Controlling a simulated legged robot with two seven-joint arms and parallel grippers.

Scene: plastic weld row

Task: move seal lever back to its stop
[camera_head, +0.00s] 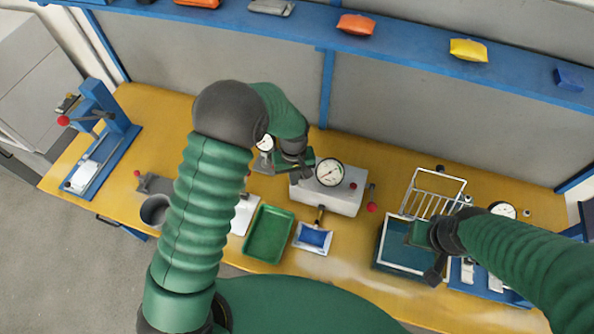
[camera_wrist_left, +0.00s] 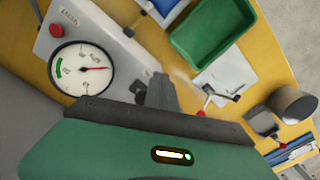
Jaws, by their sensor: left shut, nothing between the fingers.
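Several levers with red knobs are in view, and I cannot tell which is the seal lever. One red-knobbed lever (camera_wrist_left: 201,113) stands by a white plate (camera_wrist_left: 220,76) in the left wrist view; my left arm hides it in the head view. Another red knob (camera_head: 372,207) is at the right side of the grey gauge box (camera_head: 347,201). A third red-knobbed lever (camera_head: 64,121) is on the blue press at far left. My left gripper (camera_head: 302,172) is shut and empty beside the gauge box. My right gripper (camera_head: 435,277) is over a teal tray; its fingers are unclear.
A green tray (camera_head: 269,234) and a blue pouch (camera_head: 314,237) lie in front of the gauge box. A grey cup (camera_head: 154,210) stands left of my left arm. A wire rack (camera_head: 436,194) is at right. A blue shelf (camera_head: 420,56) runs along the back.

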